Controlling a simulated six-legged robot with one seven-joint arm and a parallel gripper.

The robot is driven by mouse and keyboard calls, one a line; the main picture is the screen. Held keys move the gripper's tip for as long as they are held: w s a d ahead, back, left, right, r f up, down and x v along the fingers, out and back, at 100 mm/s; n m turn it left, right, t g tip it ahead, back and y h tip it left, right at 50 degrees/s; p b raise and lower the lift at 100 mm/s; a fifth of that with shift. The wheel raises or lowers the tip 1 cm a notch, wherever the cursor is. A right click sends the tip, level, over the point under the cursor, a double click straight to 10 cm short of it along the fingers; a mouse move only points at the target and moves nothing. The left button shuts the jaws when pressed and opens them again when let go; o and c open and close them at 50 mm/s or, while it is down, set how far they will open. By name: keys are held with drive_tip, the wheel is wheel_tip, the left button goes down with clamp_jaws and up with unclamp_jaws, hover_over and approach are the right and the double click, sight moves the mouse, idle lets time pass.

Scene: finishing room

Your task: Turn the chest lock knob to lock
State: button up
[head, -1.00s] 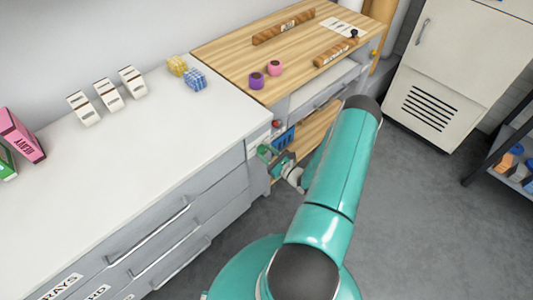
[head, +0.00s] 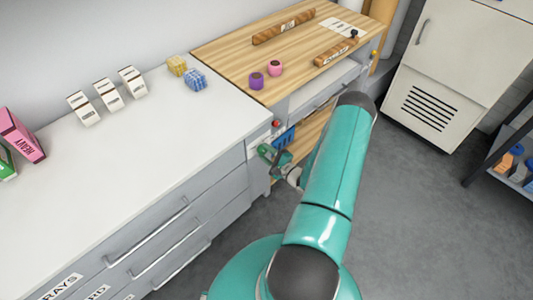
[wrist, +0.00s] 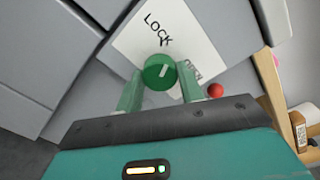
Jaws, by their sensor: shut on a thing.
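The chest lock knob (wrist: 160,72) is a round green knob with a white pointer line, on a white plate (wrist: 135,50) marked LOCK and OPEN. In the wrist view the pointer slants up and to the right, between the two words. My gripper (wrist: 160,88) has its green fingers on either side of the knob and is shut on it. In the head view my gripper (head: 268,154) is at the end face of the grey drawer chest (head: 215,190); the knob is hard to make out there.
A small red ball-shaped part (wrist: 215,90) is close to the right finger, beside the plate. A wooden-topped bench (head: 225,50) adjoins the chest. White boxes (head: 108,94) stand on the white top. The grey floor (head: 430,220) at right is clear.

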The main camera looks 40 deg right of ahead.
drive_tip(key=shift+n, duration=1.9)
drive_tip(key=o, duration=1)
drive_tip(key=s, duration=1.3)
drive_tip(key=shift+s+d+r, duration=0.15)
drive_tip(key=shift+s+r, duration=0.05)
drive_tip(key=shift+s, duration=0.2)
